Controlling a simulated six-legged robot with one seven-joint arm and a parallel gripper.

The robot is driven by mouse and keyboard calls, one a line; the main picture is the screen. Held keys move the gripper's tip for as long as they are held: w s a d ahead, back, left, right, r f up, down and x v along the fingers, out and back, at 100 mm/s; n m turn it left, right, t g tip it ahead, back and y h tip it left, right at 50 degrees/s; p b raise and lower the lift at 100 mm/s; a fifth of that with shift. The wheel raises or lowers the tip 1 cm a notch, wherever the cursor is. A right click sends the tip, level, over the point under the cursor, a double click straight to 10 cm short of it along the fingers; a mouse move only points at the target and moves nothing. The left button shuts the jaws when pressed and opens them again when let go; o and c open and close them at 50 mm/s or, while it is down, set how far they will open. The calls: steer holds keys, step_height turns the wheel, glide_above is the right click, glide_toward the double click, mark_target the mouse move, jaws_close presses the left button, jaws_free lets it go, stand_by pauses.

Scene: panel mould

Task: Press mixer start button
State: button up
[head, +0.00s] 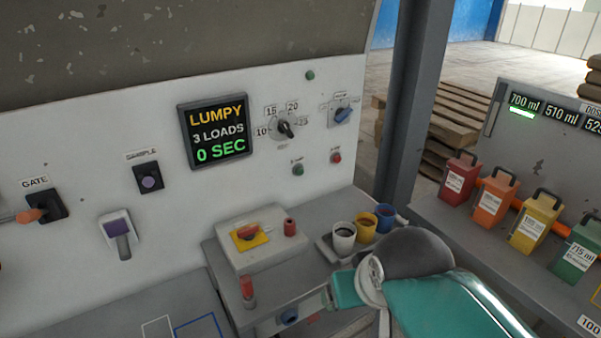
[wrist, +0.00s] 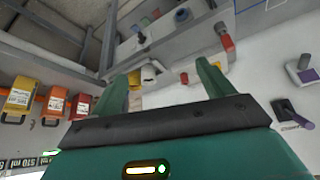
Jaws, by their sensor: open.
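The pale control panel (head: 225,190) stands upright on the left and middle of the head view. Its display (head: 217,131) reads LUMPY, 3 LOADS, 0 SEC. A small green button (head: 298,170) sits below a numbered dial (head: 285,129), with a red button (head: 336,158) to its right. Their small labels are too blurred to read, so I cannot tell which is the mixer start. My gripper (wrist: 163,70) is open and empty in the wrist view, its two green fingers apart. In the head view my teal arm is low in front of the panel, and the fingertips cannot be made out.
A box with a red knob on a yellow plate (head: 249,236) sits on the ledge below the panel. Several cups, including a white one (head: 344,236), stand beside it, close behind my arm. A grey post (head: 411,100) and coloured containers, including a red one (head: 458,180), are to the right.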

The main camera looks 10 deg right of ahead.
jaws_close()
stand_by(0.3)
stand_by(1.4)
